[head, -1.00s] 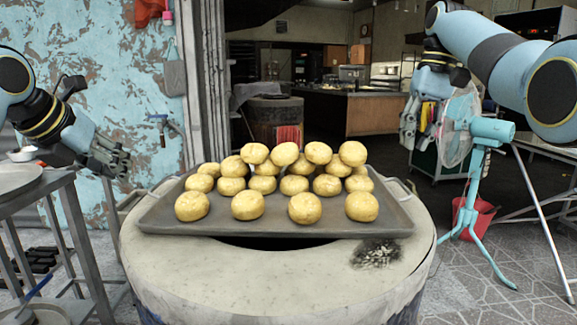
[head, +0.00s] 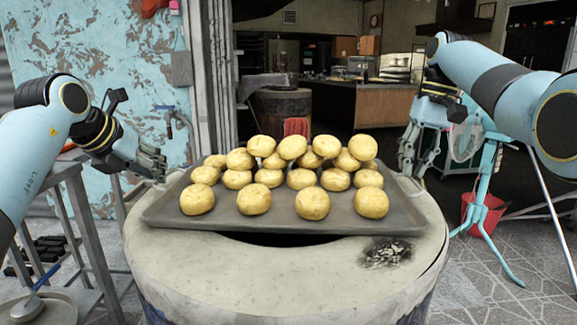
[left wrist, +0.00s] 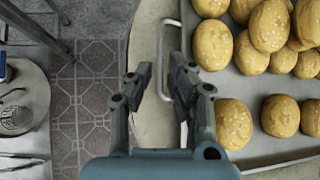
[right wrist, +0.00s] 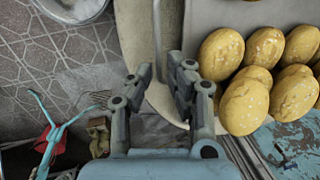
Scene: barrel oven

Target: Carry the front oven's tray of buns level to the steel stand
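A dark grey tray (head: 165,216) of round seeded buns (head: 254,200) lies flat on top of the front oven (head: 250,262), with several buns stacked in the middle. A wire handle shows at each end: the left one in the left wrist view (left wrist: 161,45), the right one in the right wrist view (right wrist: 157,30). My left gripper (head: 158,164) is open at the tray's left end, its fingers either side of the handle. My right gripper (head: 410,163) is open at the right end, likewise around its handle. Contact cannot be told. A grey metal stand (head: 85,230) is at left, its top mostly hidden by my arm.
A blue fan (head: 485,190) and red bucket (head: 488,212) stand right of the oven. A peeling blue wall (head: 90,35) is behind at left. Another barrel (head: 283,108) and a counter (head: 383,118) are further back. Paved floor (head: 500,250) is open at front right.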

